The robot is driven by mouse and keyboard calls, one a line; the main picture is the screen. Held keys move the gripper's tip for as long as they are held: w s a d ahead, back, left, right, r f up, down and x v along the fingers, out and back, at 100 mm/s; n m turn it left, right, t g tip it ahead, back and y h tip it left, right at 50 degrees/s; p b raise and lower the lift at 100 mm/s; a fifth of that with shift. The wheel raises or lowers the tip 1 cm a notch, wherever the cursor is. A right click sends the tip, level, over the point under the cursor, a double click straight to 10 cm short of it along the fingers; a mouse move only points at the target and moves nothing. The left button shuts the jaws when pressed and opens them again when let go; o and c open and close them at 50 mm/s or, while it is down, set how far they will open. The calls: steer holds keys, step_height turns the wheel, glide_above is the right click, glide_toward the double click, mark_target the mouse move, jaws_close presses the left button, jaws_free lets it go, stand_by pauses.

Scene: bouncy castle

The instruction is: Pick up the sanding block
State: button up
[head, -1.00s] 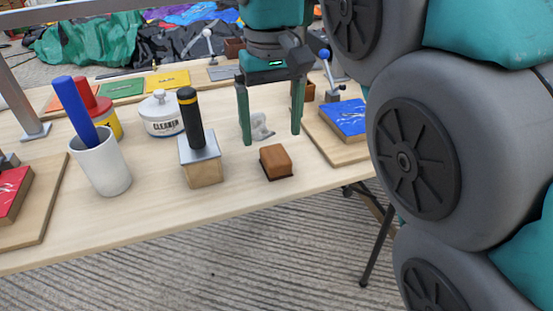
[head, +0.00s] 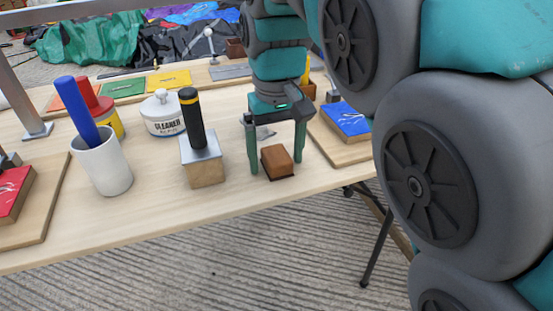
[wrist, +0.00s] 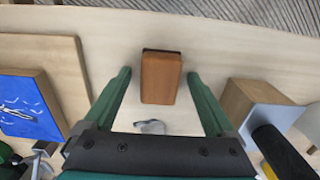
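The sanding block is a small brown wooden block (head: 277,160) with a dark underside, lying on the table near its front edge. It also shows in the wrist view (wrist: 161,78), at the top centre. My gripper (head: 276,168) is open, with its green fingers on either side of the block in the head view. In the wrist view my gripper (wrist: 160,80) has one finger to each side of the block, with a gap on both sides. Neither finger appears to touch it.
A wooden block with a metal top and black handle (head: 203,165) stands left of my gripper. A board with a blue panel (head: 345,120) lies to the right. A grey crumpled piece (wrist: 150,127) lies between my fingers. A white cup (head: 102,165) and cleaner tin (head: 163,115) stand further left.

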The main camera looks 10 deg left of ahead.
jaws_close()
stand_by(0.5)
steer(key=shift+r, duration=0.1)
